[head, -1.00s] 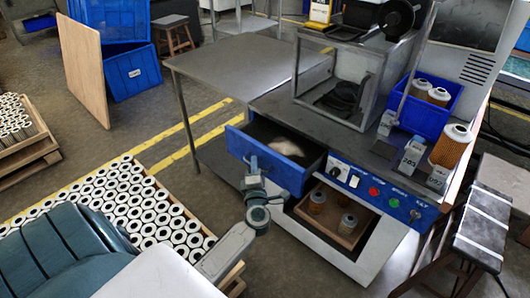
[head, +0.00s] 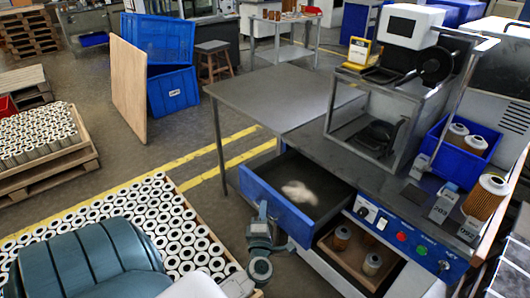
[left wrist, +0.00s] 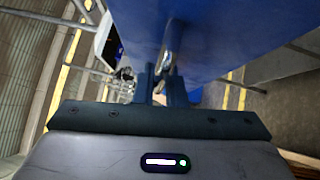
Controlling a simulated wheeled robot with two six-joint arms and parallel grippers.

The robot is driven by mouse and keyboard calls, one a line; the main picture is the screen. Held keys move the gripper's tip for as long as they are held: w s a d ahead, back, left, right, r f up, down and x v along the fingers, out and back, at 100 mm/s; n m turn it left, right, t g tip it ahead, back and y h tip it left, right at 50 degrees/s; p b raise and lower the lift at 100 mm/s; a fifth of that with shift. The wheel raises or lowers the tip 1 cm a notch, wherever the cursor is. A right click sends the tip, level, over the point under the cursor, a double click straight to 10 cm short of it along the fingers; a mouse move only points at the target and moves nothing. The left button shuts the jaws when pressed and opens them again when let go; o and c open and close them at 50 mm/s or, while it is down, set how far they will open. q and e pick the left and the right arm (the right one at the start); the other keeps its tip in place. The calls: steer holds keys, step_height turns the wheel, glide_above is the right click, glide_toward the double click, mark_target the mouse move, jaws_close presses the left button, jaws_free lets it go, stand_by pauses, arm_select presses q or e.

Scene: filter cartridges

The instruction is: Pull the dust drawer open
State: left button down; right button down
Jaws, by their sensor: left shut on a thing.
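The dust drawer (head: 284,206) has a blue front and stands pulled out of the grey workbench (head: 340,135). A pale dust heap (head: 299,192) lies on its dark floor. My left gripper (head: 262,226) is at the outer face of the drawer front. In the left wrist view its two fingers (left wrist: 163,82) are shut on the drawer's metal handle (left wrist: 171,48), with the blue front (left wrist: 225,40) just beyond. The handle is hidden by the gripper in the head view. My right gripper is not in view.
A crate of white-ended cartridges (head: 130,225) stands on the floor to the left of the drawer. A blue bin (head: 462,140) holds cartridges.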

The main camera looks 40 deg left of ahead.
arm_select(q)
steer(key=c, duration=1.8)
jaws_free()
steer(key=shift+o, duration=0.2)
